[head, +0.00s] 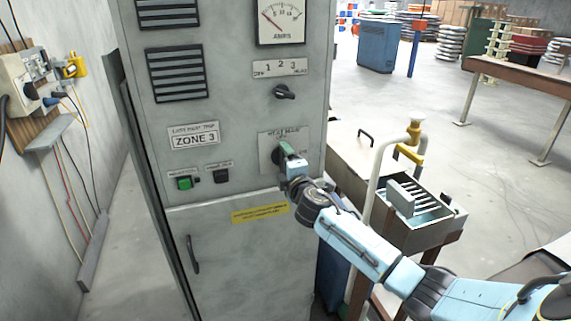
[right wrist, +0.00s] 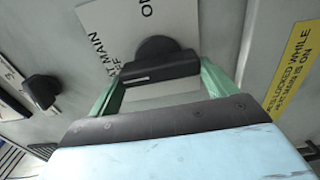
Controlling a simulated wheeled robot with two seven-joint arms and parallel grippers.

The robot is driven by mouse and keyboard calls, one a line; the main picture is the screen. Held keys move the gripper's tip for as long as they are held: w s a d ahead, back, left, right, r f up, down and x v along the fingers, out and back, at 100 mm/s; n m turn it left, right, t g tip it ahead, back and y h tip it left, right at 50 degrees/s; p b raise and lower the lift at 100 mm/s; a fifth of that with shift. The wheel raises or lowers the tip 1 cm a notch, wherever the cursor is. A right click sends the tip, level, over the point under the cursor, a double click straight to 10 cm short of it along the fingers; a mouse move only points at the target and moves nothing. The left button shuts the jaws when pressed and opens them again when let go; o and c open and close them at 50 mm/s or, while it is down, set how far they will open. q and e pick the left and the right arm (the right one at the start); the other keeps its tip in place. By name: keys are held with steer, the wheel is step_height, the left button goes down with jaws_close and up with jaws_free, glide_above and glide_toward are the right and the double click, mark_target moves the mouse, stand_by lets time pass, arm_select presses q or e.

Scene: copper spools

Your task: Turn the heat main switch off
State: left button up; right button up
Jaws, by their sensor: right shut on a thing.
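The heat main switch is a black rotary knob (right wrist: 155,50) on a pale label plate (head: 265,139) at the right of the grey cabinet front (head: 225,120). In the right wrist view, its bar lies across the picture between my green fingers. "ON" and part of "HEAT MAIN" show on the plate. My right gripper (head: 286,153) is shut on the knob, with a finger at each end of the bar. In the head view, the gripper hides most of the knob, so its pointing direction is hard to read. My left gripper is not in view.
Above is another black selector knob (head: 284,92) and a gauge (head: 281,20). A green button (head: 185,183) and a black switch (head: 221,175) sit lower left. A yellow warning label (head: 260,212) lies below. Pipes and a metal tray (head: 425,230) stand right of the cabinet.

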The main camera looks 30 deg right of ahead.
stand_by(0.3)
steer(key=o, duration=0.9)
steer(key=shift+c, duration=0.2)
steer(key=shift+s, duration=0.15)
steer(key=b+v, duration=0.1)
steer(key=v, duration=1.2)
steer(key=shift+a, duration=0.1)
